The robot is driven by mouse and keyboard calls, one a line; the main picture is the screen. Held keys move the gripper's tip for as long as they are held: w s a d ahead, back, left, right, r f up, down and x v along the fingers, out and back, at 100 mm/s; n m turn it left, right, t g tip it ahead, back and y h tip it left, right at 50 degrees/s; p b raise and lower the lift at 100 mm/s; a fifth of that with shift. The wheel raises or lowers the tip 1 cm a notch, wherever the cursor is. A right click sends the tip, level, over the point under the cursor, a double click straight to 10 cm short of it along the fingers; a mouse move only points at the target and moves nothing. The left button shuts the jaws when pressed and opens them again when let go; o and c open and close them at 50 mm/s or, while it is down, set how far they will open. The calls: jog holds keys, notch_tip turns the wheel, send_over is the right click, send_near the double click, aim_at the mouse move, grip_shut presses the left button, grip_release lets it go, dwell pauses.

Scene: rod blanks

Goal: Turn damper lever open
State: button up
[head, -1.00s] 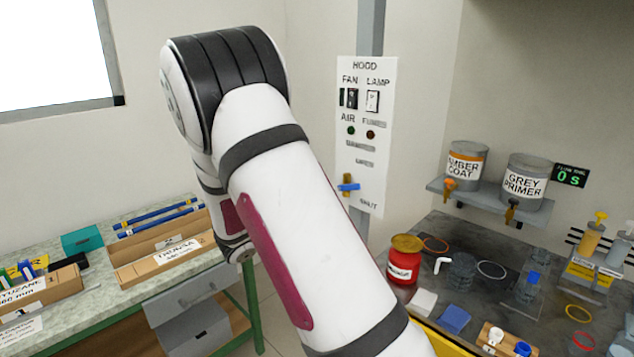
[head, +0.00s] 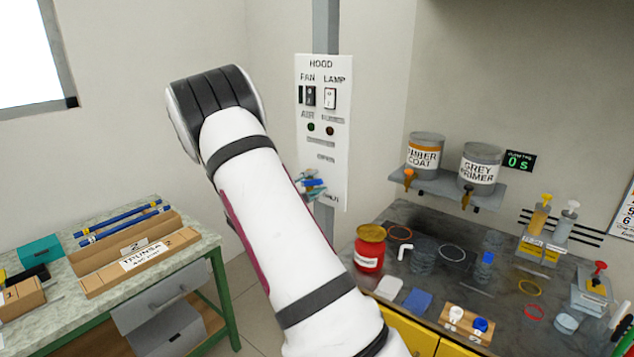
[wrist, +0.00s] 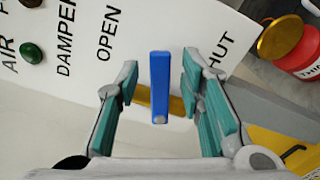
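The damper lever is a blue bar on a brass-coloured base, low on the white hood panel (head: 322,120). In the wrist view the blue lever (wrist: 159,80) stands upright in the picture, between the printed words OPEN and SHUT, with the brass part (wrist: 176,106) behind it. My gripper (wrist: 160,72) is open, with one teal-padded finger on each side of the lever. Gaps show between the lever and both fingers. In the head view the lever (head: 315,183) is small and partly covered by my gripper, and my arm fills the middle.
Fan and lamp switches (head: 330,97) and small indicators sit higher on the panel. A red jar (head: 369,255) stands on the dark bench at right, below paint cans (head: 480,166) on a shelf. A bench with cardboard trays (head: 140,262) is at left.

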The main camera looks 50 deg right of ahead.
jog(key=shift+d, duration=0.6)
grip_shut()
